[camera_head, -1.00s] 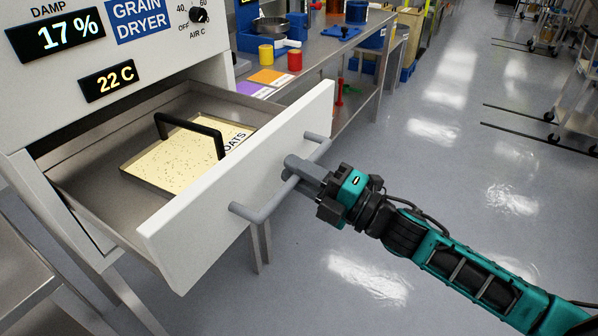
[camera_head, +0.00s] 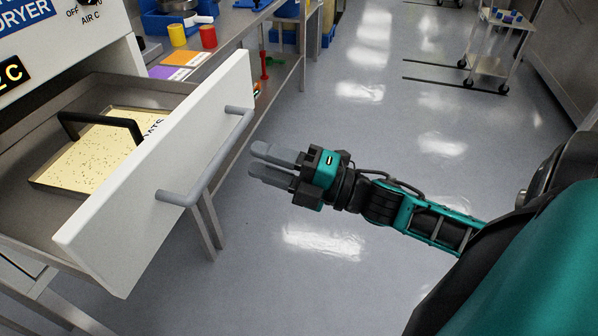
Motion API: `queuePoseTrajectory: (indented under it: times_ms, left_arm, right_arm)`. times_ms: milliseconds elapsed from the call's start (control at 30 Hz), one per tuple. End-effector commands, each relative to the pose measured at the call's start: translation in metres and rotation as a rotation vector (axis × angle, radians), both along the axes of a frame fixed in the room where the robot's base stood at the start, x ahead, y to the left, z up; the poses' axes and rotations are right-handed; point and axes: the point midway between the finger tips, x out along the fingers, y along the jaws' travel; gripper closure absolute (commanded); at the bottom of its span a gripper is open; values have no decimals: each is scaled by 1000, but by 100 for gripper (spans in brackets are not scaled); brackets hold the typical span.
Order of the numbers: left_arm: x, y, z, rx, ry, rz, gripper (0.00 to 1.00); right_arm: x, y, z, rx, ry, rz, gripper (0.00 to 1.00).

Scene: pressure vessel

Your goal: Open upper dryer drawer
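The upper dryer drawer (camera_head: 165,165) is pulled well out of the white grain dryer (camera_head: 70,42). Its grey bar handle (camera_head: 212,160) runs along the white front panel. Inside lies a tray (camera_head: 92,152) of pale oats with a black handle (camera_head: 100,122). My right gripper (camera_head: 262,162) is to the right of the drawer handle and clear of it. Its two grey fingers point left with a gap between them and nothing in it. My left gripper is not in view.
A metal workbench (camera_head: 235,30) with orange and purple cards, a yellow cup (camera_head: 177,35) and a red cup (camera_head: 208,37) stands behind the drawer. A wheeled cart (camera_head: 490,62) is at the far right. The grey floor right of the drawer is open.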

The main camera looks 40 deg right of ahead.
Motion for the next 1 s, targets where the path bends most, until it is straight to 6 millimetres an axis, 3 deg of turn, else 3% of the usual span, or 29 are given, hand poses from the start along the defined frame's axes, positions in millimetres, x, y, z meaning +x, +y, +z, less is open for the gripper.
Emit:
queuePoseTrajectory:
  times_ms: [200, 400, 1000]
  left_arm:
    - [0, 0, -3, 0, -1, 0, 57]
    - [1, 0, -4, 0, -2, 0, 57]
    - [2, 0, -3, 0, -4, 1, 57]
  right_arm:
    - [-27, -19, -8, -1, 3, -1, 62]
    - [-41, -30, -10, 0, 1, -1, 62]
    - [-45, -33, -10, 0, -1, 0, 62]
